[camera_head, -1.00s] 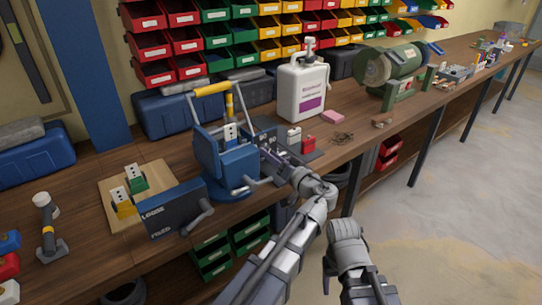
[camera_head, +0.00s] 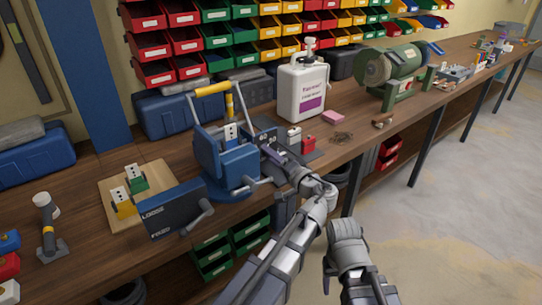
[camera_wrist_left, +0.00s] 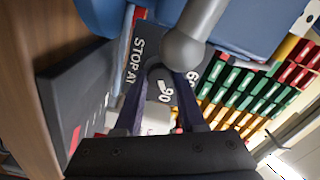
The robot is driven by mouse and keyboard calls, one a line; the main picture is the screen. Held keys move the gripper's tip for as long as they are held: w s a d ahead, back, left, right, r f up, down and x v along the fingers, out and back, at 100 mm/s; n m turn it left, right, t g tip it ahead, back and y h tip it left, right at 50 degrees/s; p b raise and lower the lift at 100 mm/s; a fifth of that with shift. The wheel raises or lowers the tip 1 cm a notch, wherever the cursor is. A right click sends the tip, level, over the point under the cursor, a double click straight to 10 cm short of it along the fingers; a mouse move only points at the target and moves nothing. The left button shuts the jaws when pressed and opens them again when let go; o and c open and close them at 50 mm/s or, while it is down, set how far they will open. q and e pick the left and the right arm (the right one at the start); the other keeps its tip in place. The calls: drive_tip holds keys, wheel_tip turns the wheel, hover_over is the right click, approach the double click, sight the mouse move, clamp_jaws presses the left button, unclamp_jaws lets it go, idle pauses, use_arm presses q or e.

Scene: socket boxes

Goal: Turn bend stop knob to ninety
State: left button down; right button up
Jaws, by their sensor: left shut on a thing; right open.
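The dark stop panel (camera_head: 265,135) stands at the right side of a blue bender (camera_head: 225,165) with a yellow handle. In the left wrist view its face (camera_wrist_left: 138,58) reads "STOP AT", with a white 90 and a partly covered 60. My left gripper (camera_head: 272,153) is at this panel. In the left wrist view its two dark fingers (camera_wrist_left: 162,84) are shut on the small dark stop knob (camera_wrist_left: 157,72). The knob is mostly hidden, and I cannot read its setting. My right gripper (camera_head: 326,285) is low beside its arm, open, far from the bender and small in view.
A dark panel marked "LOOSE" (camera_head: 165,212) with a crank handle stands in front of the bender. A wooden board (camera_head: 110,193) holds socket blocks. A white jug (camera_head: 302,88) and a pink block (camera_head: 333,117) stand behind. A grey rounded lever (camera_wrist_left: 183,50) is close to my left fingers.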

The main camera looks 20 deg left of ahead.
idle(0.4)
use_arm(q)
drive_tip(key=c, duration=0.5)
unclamp_jaws()
drive_tip(key=shift+s+d, duration=0.1)
use_arm(e)
drive_tip(key=shift+d, duration=0.1)
